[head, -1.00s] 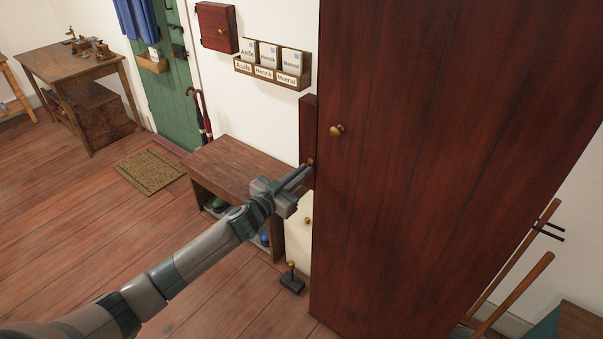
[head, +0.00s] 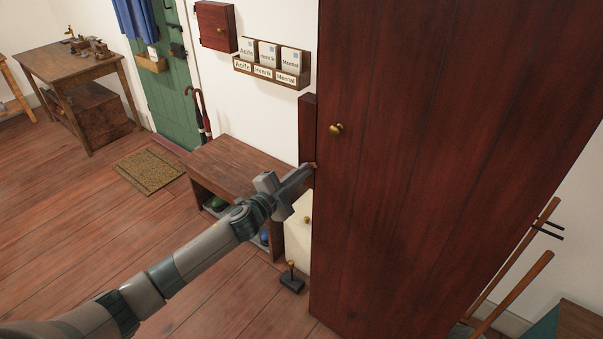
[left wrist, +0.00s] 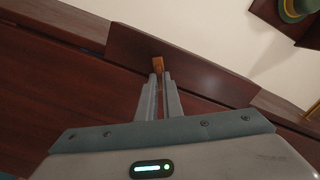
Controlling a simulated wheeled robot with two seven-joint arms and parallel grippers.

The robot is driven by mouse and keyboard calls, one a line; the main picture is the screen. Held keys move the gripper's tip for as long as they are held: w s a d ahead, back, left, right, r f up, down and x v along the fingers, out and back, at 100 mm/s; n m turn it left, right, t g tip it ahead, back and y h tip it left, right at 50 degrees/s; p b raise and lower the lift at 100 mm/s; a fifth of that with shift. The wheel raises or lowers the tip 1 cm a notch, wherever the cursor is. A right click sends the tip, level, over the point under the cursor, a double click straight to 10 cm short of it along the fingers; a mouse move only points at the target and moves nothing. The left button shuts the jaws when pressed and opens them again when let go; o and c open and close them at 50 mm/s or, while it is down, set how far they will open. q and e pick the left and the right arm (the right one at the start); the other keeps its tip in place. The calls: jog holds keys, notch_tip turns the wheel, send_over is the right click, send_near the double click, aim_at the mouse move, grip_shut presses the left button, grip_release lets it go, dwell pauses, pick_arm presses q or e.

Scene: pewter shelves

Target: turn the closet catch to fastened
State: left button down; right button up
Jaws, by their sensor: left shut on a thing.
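The closet (head: 420,130) is tall and dark red-brown, with a brass knob (head: 336,129) on its shut-looking door. Its catch (head: 315,166) is a small golden-brown piece on the narrow dark strip by the door's left edge. It shows more clearly in the left wrist view (left wrist: 158,64), on a dark board. My left gripper (head: 307,170) reaches it from the left, its fingers closed on the catch; in the left wrist view the fingertips (left wrist: 159,78) meet its near end. The fingers partly hide the catch, and I cannot tell its exact angle. My right gripper is out of view.
A letter rack (head: 272,74) and a small red cabinet (head: 217,27) hang on the wall. A small dark stand (head: 291,282) is on the floor. Open floor lies left.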

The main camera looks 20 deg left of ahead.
pick_arm(q)
jog(key=m, duration=0.6)
jog(key=shift+f, duration=0.2)
dwell(0.4)
jog(key=c, duration=1.9)
grip_release()
jog(key=shift+s, duration=0.15)
jog(key=shift+b+v, duration=2.55)
jog(key=shift+v, duration=6.05)
jog(key=shift+r, duration=0.1)
